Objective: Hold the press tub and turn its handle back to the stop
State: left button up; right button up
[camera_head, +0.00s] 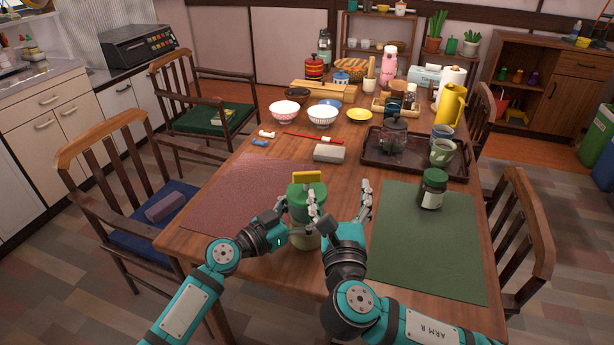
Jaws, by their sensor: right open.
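My right gripper (340,199) is open and empty just right of the tub. Its left finger overlaps the tub's right edge in the picture; whether they touch is unclear.
Bowls stand farther back.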

aim_at(308, 179)
jog(key=s+a+y, duration=0.2)
jog(key=s+a, duration=0.3)
jog(key=shift+m+g, duration=0.3)
jog(key=shift+g, duration=0.1)
jog(key=w, duration=0.7)
jog(key=w+a, duration=0.1)
jog(key=w, duration=0.3)
jog(key=shift+w+f, duration=0.1)
jog(key=shift+w, duration=0.25)
jog(key=c, duration=1.2)
